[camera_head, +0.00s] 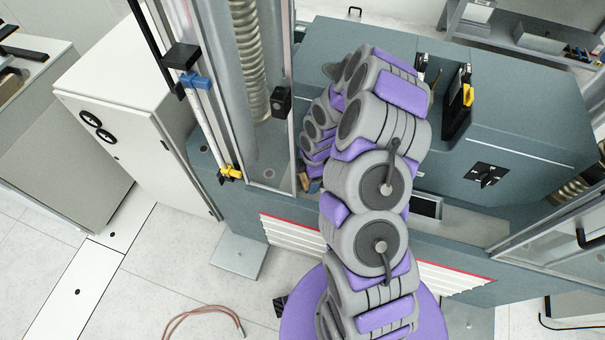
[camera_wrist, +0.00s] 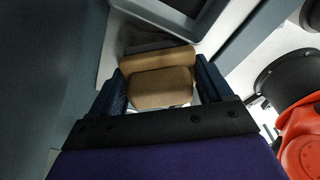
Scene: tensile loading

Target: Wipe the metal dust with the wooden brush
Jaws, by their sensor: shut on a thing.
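The wooden brush (camera_wrist: 160,88) is a tan block held between the two dark blue fingers of my gripper (camera_wrist: 161,74) in the wrist view. A dark strip, perhaps its bristles, shows along its far edge. My gripper is shut on the brush. In the head view, my arm hides most of the gripper; a small tan bit that may be the brush (camera_head: 313,186) shows beside the arm, near the machine's front ledge.
A large blue-grey testing machine (camera_head: 540,100) stands around my arm, with a clear guard panel and column (camera_head: 245,90) on the left. A white cabinet (camera_head: 120,110) stands further left. In the wrist view, a red-orange and black object (camera_wrist: 300,140) is close on the right.

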